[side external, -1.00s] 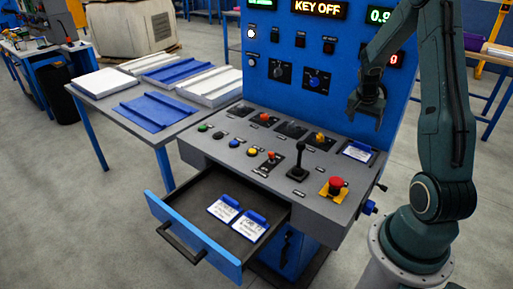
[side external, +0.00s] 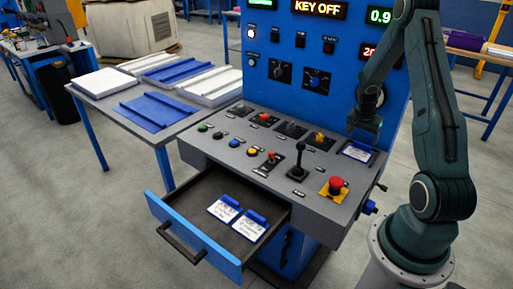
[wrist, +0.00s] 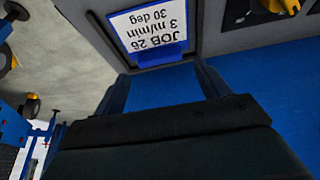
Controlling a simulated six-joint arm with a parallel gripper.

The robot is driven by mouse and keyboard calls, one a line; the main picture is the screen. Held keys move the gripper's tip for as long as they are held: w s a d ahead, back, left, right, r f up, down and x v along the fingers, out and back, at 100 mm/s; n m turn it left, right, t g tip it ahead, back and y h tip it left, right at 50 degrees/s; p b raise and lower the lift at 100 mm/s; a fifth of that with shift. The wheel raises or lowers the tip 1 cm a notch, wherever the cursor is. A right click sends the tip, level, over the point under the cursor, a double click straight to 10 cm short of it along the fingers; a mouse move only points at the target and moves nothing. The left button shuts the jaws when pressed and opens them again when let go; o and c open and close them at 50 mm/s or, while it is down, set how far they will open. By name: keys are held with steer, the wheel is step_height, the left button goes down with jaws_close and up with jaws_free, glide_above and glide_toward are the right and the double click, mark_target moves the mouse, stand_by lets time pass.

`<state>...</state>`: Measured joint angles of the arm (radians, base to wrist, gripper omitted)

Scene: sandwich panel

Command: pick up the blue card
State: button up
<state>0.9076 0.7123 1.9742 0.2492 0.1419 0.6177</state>
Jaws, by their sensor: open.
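A card with white face and blue edge (side external: 357,152) lies in a dark holder at the right end of the console's sloped top. The wrist view shows this card (wrist: 148,30) close up, its upside-down print reading "JOB 26, 3 m/min, 30 deg", with a blue strip (wrist: 160,55) along its near edge. My gripper (side external: 364,130) is open and empty, just above and behind this card. In the wrist view my gripper's fingers (wrist: 163,82) stand apart, with the blue strip ahead of the gap between them. Two similar white cards with blue tabs (side external: 223,208) (side external: 248,227) lie in the drawer.
The open drawer (side external: 200,238) juts out at the console's front. A black lever (side external: 298,160) and a red mushroom button (side external: 335,183) stand up near the card. The blue upright panel (side external: 300,100) rises behind. A side table (side external: 115,88) holds blue and white panels.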

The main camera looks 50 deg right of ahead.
mark_target(362, 145)
steer(key=shift+x, duration=2.6)
steer(key=shift+s, duration=0.1)
steer(key=c, duration=0.8)
